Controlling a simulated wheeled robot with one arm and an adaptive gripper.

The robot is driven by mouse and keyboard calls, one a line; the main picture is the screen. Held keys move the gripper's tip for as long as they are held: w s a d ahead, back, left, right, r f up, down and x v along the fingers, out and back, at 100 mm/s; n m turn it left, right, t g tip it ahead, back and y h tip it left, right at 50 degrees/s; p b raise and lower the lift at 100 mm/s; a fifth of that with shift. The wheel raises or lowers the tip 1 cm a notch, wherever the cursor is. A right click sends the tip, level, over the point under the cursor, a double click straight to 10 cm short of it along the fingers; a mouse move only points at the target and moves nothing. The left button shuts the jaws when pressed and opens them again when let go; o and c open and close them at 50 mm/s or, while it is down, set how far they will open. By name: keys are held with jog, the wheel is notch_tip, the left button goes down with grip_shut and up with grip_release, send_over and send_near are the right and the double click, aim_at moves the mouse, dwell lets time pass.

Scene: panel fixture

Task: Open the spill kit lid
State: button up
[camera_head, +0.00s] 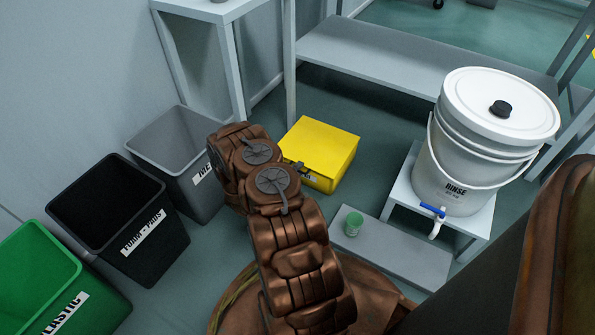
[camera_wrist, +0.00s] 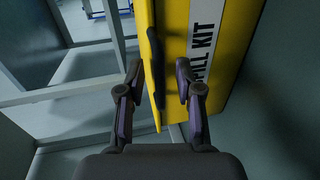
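The spill kit is a yellow box on the floor in the head view, with its flat yellow lid (camera_head: 325,143) down. Its front is partly hidden by my arm. In the wrist view the box (camera_wrist: 230,55) appears turned sideways, with a white "SPILL KIT" label, partly covered. A dark handle bar (camera_wrist: 156,75) runs along the yellow lid edge. My gripper (camera_wrist: 158,70) is open, one fingertip on each side of the bar in the picture. I cannot tell whether either finger touches it. In the head view my gripper is mostly hidden by the arm.
Grey, black and green bins (camera_head: 115,215) stand left of my arm. A white rinse bucket (camera_head: 470,150) with a blue tap sits on a low stand at right. A green cup (camera_head: 353,223) stands on a grey board. A grey shelf (camera_head: 400,65) is behind the box.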

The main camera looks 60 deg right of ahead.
jog(key=shift+c, duration=0.3)
grip_shut()
dwell(0.3)
